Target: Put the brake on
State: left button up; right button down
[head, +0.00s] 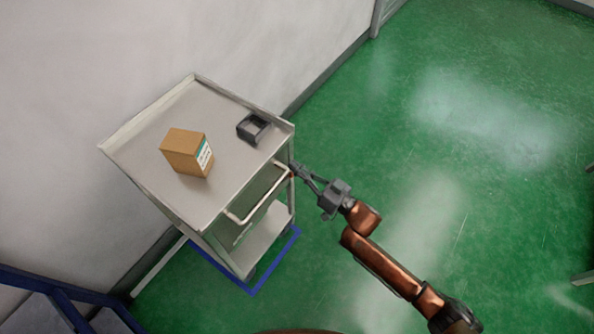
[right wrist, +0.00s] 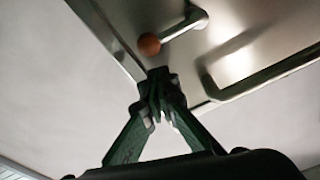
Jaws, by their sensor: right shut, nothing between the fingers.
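The brake shows in the right wrist view as a short metal lever (right wrist: 185,27) with an orange-brown ball knob (right wrist: 149,44) on the cart's panel. In the head view a small reddish spot, likely that knob, (head: 291,174) is at the cart's near right corner. The grey metal cart (head: 222,190) stands against the wall. My right gripper (head: 298,170) is at that corner, its fingers shut and empty. In the right wrist view its fingertips (right wrist: 158,78) appear just below the knob; I cannot tell whether they touch it. My left gripper is out of view.
A cardboard box (head: 184,150) and a small black holder (head: 253,128) sit on the cart top. A cart handle (head: 255,196) juts out beside my right gripper. Blue floor marking (head: 254,290) borders the cart. Green floor (head: 430,160) to the right is clear.

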jog(key=shift+s+f, duration=0.2)
jog(key=shift+f, duration=0.5)
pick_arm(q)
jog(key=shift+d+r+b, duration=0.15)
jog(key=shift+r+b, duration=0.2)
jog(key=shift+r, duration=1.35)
pick_arm(e)
jog(key=shift+s+f, duration=0.1)
jog(key=shift+f, duration=0.05)
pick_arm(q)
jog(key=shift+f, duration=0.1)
